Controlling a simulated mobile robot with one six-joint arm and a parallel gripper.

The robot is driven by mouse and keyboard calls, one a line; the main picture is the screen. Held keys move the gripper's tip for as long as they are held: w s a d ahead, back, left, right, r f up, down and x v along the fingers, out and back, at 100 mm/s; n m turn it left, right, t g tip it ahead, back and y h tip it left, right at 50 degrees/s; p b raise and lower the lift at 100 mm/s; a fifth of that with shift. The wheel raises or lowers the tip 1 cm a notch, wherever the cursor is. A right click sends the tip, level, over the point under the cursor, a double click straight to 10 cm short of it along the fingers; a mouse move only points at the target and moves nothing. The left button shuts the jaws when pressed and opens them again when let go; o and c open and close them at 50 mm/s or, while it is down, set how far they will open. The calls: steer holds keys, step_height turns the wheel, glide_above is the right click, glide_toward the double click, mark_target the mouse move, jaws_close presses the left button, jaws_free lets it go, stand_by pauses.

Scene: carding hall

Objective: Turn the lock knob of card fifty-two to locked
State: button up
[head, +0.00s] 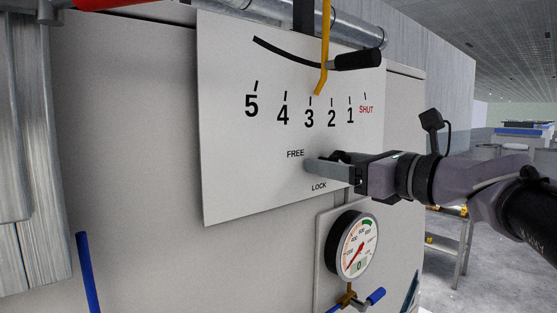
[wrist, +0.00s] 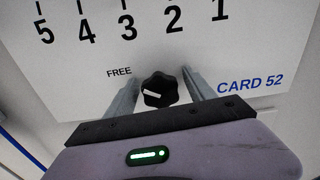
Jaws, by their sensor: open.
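The lock knob (wrist: 159,91) is black and lobed, with a white mark pointing left, toward the FREE label (wrist: 119,72). My gripper (wrist: 161,79) is open, with one finger on each side of the knob; gaps show between the knob and both fingers. In the head view my gripper (head: 325,163) is at the white panel (head: 235,185), between the FREE and LOCK labels. There the near finger hides most of the knob. The LOCK label (head: 319,187) shows below the finger; it is hidden in the wrist view. The blue CARD 52 label (wrist: 249,84) is right of the knob.
A scale from 5 to SHUT is above, with a yellow pointer (head: 324,60) near 3 and a black-handled lever (head: 357,60). A round gauge (head: 356,246) and a blue-handled valve (head: 375,297) are below my gripper. A blue rod (head: 87,272) stands at lower left.

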steer(key=c, duration=1.4)
steer(key=shift+o, duration=0.2)
steer(key=shift+f+n+b, duration=0.1)
steer(key=shift+n+b, duration=0.2)
steer(key=shift+b, duration=0.05)
steer(key=n+b, duration=0.4)
steer(key=shift+f+n, duration=0.1)
steer(key=shift+n, duration=0.3)
steer(key=n+b, duration=0.4)
steer(key=n, duration=0.2)
steer(key=n+b, duration=0.4)
steer(key=n, duration=0.2)
steer(key=shift+s+n, duration=0.1)
steer(key=shift+n, duration=0.2)
steer(key=n+b, duration=0.2)
steer(key=n, duration=0.3)
steer(key=shift+n+b, duration=0.3)
steer(key=shift+b, duration=0.1)
steer(key=shift+n, duration=0.3)
